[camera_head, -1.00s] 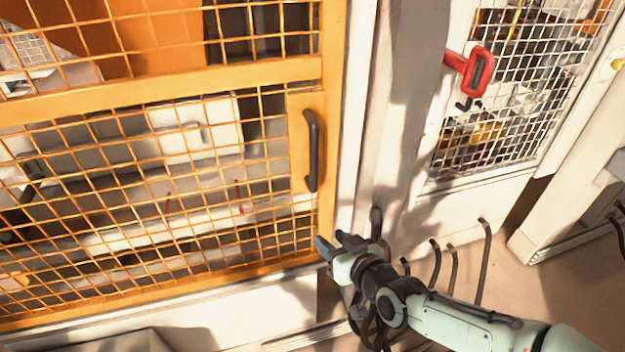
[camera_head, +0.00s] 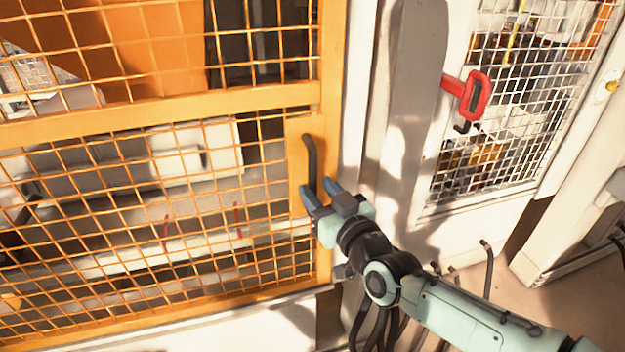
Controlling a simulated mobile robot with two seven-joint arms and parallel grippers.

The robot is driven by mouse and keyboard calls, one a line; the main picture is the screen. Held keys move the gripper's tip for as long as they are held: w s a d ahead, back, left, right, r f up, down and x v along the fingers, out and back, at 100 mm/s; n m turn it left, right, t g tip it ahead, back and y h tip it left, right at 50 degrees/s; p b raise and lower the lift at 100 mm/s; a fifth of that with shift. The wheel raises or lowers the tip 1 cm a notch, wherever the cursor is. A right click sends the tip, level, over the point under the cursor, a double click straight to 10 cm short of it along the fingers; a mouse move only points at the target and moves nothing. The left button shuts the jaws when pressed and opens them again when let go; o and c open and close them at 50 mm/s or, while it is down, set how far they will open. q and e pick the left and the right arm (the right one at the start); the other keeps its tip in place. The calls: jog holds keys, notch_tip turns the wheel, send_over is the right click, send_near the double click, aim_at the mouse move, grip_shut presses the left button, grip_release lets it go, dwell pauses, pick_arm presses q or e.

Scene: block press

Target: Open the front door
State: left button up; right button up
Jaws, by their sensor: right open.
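The front door (camera_head: 160,105) is an orange frame with wire mesh, filling the left half of the head view. It appears closed against the pale post. Its dark vertical handle (camera_head: 310,158) is on an orange plate near the door's right edge. My right gripper (camera_head: 318,192) is open at the lower end of the handle. Its fingertips overlap the handle's lower part in the picture; I cannot tell whether they touch it. The fingers hide the handle's bottom end. My left gripper is not in view.
A pale post (camera_head: 405,100) stands right of the door. Beyond it is a white mesh panel (camera_head: 520,100) with a red handle (camera_head: 472,97). Dark bent hooks or pipes (camera_head: 488,270) rise near the floor behind my right arm. Bare floor shows at lower right.

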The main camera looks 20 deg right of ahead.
aim_at(314, 187)
jog(key=shift+p+x, duration=0.3)
jog(key=shift+x, duration=1.25)
grip_shut()
jog(key=shift+a, duration=0.1)
